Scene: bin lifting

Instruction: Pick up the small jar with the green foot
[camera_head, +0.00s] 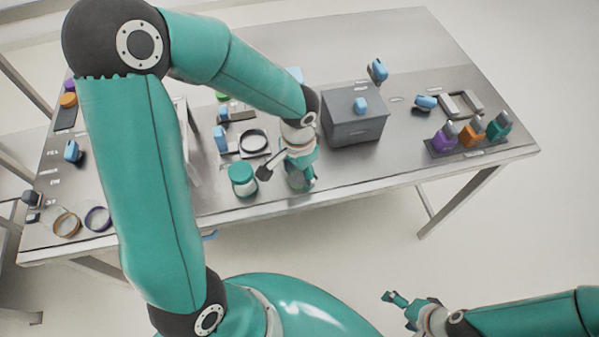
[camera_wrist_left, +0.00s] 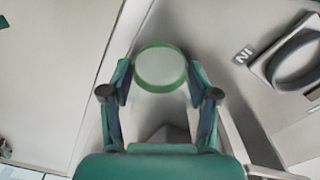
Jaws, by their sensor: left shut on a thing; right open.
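In the left wrist view, a small pale, see-through jar (camera_wrist_left: 160,68) with a green ring sits between the fingers of my left gripper (camera_wrist_left: 160,92). The gripper is shut on it. In the head view, my left gripper (camera_head: 292,174) is low over the table's front edge, and the jar is mostly hidden by the fingers there. A larger white jar with a green top (camera_head: 243,180) stands just left of the gripper, apart from it. My right gripper (camera_head: 397,301) is open and empty, off the table at the lower right.
A grey box (camera_head: 354,132) with a blue handle stands right of the left gripper. A dark ring on a pale plate (camera_head: 253,141) lies behind the white jar. A rack (camera_head: 465,148) with purple, orange and green items is at the right. The front strip between is clear.

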